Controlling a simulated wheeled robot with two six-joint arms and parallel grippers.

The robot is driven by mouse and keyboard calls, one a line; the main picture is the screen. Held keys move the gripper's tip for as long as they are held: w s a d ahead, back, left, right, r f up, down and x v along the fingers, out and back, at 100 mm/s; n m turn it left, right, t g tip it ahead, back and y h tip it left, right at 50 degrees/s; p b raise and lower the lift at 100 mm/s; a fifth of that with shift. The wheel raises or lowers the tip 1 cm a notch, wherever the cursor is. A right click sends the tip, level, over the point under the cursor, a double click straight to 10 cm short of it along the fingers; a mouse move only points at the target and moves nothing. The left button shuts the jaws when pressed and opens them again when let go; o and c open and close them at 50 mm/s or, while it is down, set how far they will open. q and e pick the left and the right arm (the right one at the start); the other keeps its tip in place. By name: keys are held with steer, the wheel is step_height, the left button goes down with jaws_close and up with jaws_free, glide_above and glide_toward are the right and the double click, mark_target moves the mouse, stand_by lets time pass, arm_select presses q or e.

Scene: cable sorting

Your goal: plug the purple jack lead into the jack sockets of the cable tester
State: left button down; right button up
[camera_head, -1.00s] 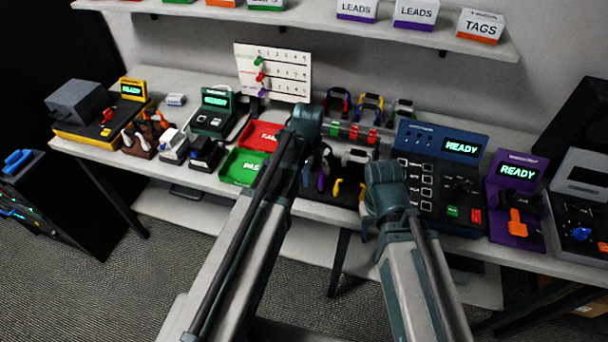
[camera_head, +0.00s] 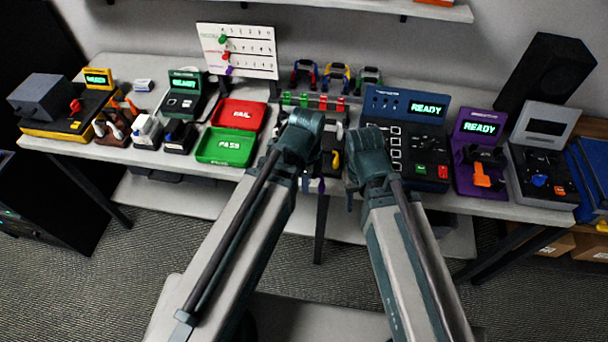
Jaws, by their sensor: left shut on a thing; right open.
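The blue unit with a lit READY screen and a column of white-marked ports (camera_head: 420,106) looks like the cable tester; its jack sockets are too small to tell. It stands right of centre on the bench. My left gripper (camera_head: 306,182) is at the bench's front edge, left of the blue unit, mostly hidden by its own wrist. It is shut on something. A small purple piece (camera_head: 321,185) shows beside it, perhaps the purple jack lead; its ends are hidden. My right gripper (camera_head: 351,196) is open, just in front of the blue unit's lower left corner, its fingers barely visible.
A red FAIL tray (camera_head: 262,116) and a green PASS tray (camera_head: 205,158) lie to the left. A rack with coloured clips (camera_head: 315,103) stands behind my grippers. A purple unit (camera_head: 468,150) with an orange lever stands right of the blue unit.

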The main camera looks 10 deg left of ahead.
arm_select(q)
steer(key=shift+s+r, duration=0.1)
steer(key=shift+r, duration=0.05)
arm_select(e)
steer(key=shift+r, duration=0.1)
arm_select(q)
steer(key=shift+r+p, duration=1.45)
steer(key=shift+p, duration=0.1)
arm_select(e)
step_height(320, 180, up, 3)
steer(key=shift+f, duration=0.1)
arm_select(q)
steer(key=shift+d+f, duration=0.1)
steer(key=shift+d, duration=0.05)
arm_select(e)
steer(key=shift+d, duration=0.1)
